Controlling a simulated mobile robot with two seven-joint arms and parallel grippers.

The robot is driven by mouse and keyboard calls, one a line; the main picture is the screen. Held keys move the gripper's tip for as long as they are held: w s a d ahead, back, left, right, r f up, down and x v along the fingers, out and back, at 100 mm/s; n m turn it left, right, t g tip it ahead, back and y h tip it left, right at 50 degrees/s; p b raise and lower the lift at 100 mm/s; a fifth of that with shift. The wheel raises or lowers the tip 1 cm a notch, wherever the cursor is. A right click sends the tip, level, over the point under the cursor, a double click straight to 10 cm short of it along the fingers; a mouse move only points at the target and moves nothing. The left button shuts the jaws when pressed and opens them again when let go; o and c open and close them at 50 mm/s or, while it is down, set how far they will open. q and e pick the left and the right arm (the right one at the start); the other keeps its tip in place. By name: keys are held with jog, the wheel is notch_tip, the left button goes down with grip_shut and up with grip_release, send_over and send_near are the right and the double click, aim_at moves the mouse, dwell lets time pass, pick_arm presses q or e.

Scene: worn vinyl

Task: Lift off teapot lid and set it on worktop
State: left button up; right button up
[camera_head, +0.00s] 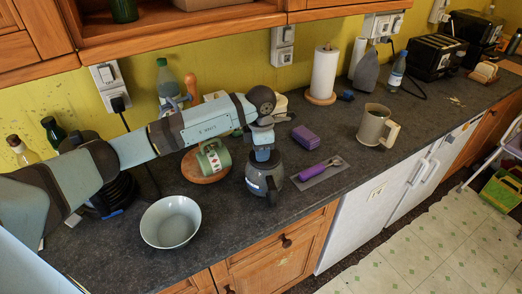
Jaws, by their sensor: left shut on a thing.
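The dark teapot (263,184) stands on the dark worktop (335,206) near its front edge, in the middle of the head view. My left gripper (264,157) comes down from above onto the teapot's top and is shut on the teapot lid. The lid is mostly hidden by the gripper, and I cannot tell whether it is still seated or slightly raised. My right gripper is not in view.
A pale bowl (170,222) stands left of the teapot, and a green mug (213,158) behind left. A purple-handled tool (318,169) on a grey mat and a purple box (306,137) lie right. A beige jug (373,126) stands farther right, with bare worktop before it.

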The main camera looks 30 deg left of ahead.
pick_arm(q)
jog(key=shift+r, duration=0.2)
jog(key=shift+r, duration=0.5)
dwell(0.3)
jog(key=shift+r+p, duration=1.6)
jog(key=shift+r, duration=1.55)
jog(key=shift+s, duration=0.15)
